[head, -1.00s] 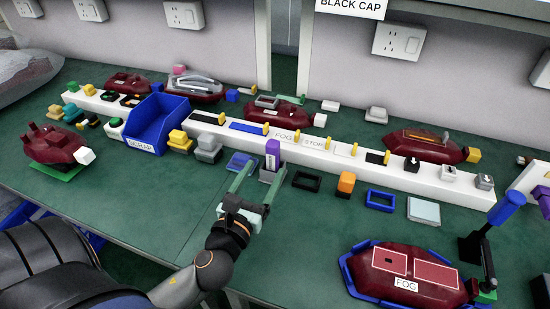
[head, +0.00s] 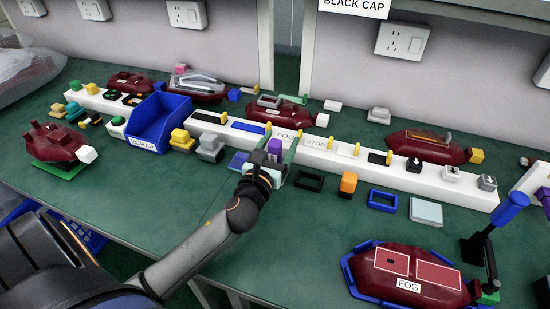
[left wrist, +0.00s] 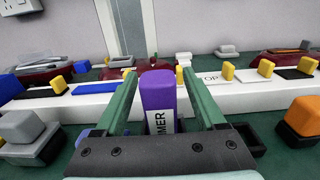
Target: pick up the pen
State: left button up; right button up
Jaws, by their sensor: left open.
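The pen seems to be the upright purple piece (head: 274,147) with a white label, in front of the white rail in the head view. In the left wrist view the purple piece (left wrist: 158,92) stands between my fingers, its label reading "MER". My left gripper (head: 277,142) is open, one green finger on each side of it. In the left wrist view, gaps show between the piece and the fingers (left wrist: 158,78). The gripper's palm hides the lower part of the piece. My right gripper is not in view.
A white rail (head: 330,153) with yellow pegs runs behind. A blue bin (head: 160,122) stands to the left. An empty black frame (head: 307,180) and an orange block (head: 348,184) are close on the right. The green table (head: 150,195) in front is clear.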

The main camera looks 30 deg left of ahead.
pick_arm(q)
grip_shut()
dwell(0.6)
